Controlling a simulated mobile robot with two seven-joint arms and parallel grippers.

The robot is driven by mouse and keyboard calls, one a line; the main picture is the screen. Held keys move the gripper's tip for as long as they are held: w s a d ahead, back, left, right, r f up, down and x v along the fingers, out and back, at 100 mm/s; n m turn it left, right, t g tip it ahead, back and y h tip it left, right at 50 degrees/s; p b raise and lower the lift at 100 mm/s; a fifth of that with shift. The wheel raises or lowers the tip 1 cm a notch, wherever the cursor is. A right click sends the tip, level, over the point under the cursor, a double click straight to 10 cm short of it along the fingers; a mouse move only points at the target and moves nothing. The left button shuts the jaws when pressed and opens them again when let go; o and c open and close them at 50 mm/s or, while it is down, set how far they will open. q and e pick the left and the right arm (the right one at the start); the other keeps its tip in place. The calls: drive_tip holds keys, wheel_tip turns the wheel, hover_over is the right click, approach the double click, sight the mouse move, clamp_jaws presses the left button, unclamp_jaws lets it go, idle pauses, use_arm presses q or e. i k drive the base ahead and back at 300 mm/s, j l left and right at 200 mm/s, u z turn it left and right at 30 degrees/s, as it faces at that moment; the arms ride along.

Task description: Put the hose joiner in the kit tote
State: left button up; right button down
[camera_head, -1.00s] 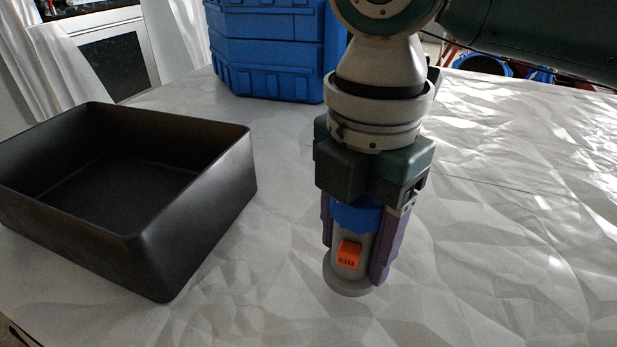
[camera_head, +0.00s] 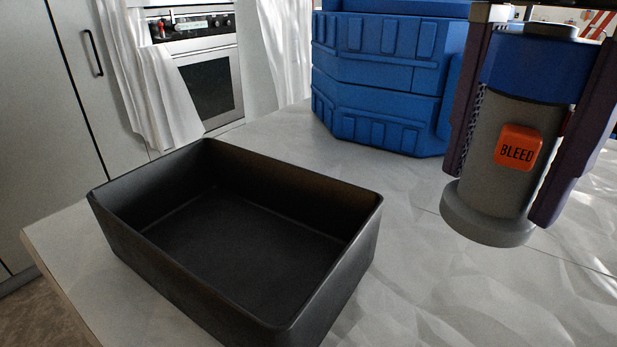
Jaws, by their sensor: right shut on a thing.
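The hose joiner (camera_head: 488,140) is a grey cylinder with a blue collar, a wide grey foot and an orange button marked BLEED. It is upright at the right of the head view. My right gripper (camera_head: 505,188) is shut on it, with a purple finger on each side, and appears to hold it above the table. The kit tote (camera_head: 160,250) is a black, open rectangular box on the table, left of the joiner and apart from it. The tote's visible inside is empty. My left gripper is not in view.
A large blue ribbed container (camera_head: 385,85) stands at the back of the table (camera_head: 400,270), behind the tote and joiner. The table has a pale, crumpled-looking surface, clear between tote and joiner. An oven (camera_head: 208,75) and white curtains are beyond its far edge.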

sight(240, 252)
drive_tip(key=i+j+z, duration=0.1)
drive_tip(key=j, duration=0.3)
drive_tip(key=i+j+z, duration=0.15)
drive_tip(key=j, duration=0.25)
drive_tip(key=i+j+z, duration=0.1)
drive_tip(key=j, duration=0.3)
drive_tip(key=i+j+z, duration=0.1)
drive_tip(key=j, duration=0.3)
drive_tip(key=i, duration=0.05)
